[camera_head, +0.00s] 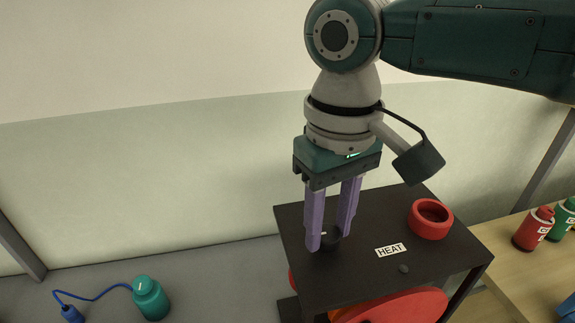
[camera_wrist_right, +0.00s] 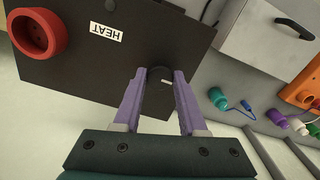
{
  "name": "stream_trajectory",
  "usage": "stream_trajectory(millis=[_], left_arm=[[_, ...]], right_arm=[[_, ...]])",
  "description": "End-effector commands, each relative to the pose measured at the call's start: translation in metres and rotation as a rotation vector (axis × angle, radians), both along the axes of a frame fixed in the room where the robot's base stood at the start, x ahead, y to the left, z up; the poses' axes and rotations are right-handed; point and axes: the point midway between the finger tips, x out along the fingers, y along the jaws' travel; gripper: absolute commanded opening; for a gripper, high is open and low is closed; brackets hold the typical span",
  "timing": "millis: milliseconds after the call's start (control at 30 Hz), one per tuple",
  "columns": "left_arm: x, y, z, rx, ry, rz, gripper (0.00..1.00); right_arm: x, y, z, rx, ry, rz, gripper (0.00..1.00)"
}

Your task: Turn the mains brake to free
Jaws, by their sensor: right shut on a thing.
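A round black knob (camera_head: 331,240) with a small white mark stands on the dark top of a box-like stand (camera_head: 350,277). It is the control my right gripper is at; no readable name shows on it, so I cannot confirm it is the mains brake. My right gripper (camera_head: 327,238) points down with its purple fingers on either side of the knob, shut on it. The knob also shows between the fingertips in the right wrist view (camera_wrist_right: 158,76). The fingers partly hide it in the head view. My left gripper is in neither view.
A red ring (camera_head: 430,219), a HEAT label (camera_head: 390,250) and a small dark knob (camera_head: 403,268) are on the same top. A large red part (camera_head: 400,306) sits below it.

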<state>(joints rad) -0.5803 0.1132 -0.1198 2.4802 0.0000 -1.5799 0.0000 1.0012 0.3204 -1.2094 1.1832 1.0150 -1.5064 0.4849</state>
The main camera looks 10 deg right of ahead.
Motion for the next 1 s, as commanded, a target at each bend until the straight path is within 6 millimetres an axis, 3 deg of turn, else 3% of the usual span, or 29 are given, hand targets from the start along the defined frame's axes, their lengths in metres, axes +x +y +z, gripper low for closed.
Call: stream_trajectory(millis=[33,200,633,1000], left_arm=[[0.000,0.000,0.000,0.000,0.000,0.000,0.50],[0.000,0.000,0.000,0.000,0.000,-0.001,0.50],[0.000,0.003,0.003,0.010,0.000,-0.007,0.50],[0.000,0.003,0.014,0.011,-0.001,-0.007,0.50]], right_arm=[[0.000,0.000,0.000,0.000,0.000,0.000,0.18],[0.000,0.000,0.000,0.000,0.000,0.000,0.00],[0.000,0.000,0.001,0.000,0.000,0.037,0.00],[0.000,0.000,0.002,0.002,0.002,0.287,0.00]])
